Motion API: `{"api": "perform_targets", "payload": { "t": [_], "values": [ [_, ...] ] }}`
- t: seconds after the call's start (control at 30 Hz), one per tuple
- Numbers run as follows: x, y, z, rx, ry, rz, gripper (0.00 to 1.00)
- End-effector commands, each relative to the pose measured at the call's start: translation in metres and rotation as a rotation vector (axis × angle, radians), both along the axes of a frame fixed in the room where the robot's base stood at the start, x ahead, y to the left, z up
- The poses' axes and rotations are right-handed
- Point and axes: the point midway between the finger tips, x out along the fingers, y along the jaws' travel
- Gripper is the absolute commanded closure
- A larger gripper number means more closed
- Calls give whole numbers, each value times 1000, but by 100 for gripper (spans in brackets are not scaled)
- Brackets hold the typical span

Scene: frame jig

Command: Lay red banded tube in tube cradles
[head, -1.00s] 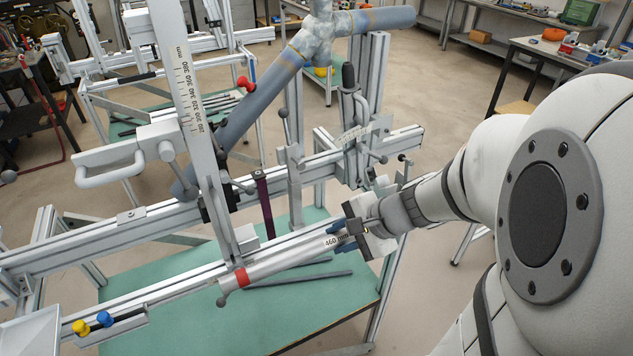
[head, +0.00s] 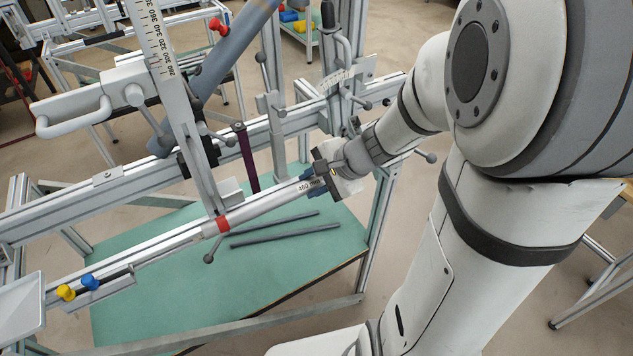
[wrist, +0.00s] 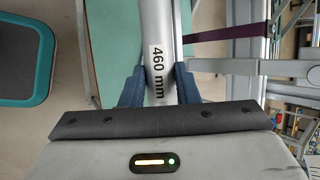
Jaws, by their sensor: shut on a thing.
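The silver tube (head: 262,208) has a red band (head: 222,224) near its left end and a "460 mm" label at its right. My gripper (head: 308,183) is shut on it near that label. In the wrist view the blue fingers of my gripper (wrist: 160,72) press on both sides of the tube (wrist: 157,25). In the head view the tube lies along the line of the front rail (head: 160,247). I cannot tell whether it touches the rail or hangs above it. I cannot make out the cradles clearly.
A scaled upright (head: 165,70) with a grey handle stands by the tube's left end. A dark purple strip (head: 246,160) stands behind the tube. Two dark rods (head: 285,236) lie on the green tabletop (head: 190,295). Yellow (head: 66,292) and blue knobs sit at the rail's left.

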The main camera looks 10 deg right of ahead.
Motion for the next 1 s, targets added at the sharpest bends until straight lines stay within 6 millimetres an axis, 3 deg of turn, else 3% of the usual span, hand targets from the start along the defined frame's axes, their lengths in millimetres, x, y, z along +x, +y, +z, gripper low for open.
{"api": "perform_targets", "payload": {
  "t": [0.9, 1.0],
  "values": [
    [70, 23, 1, 0, 1, 2, 100],
    [72, 14, 2, 2, 1, -1, 100]
  ]
}}
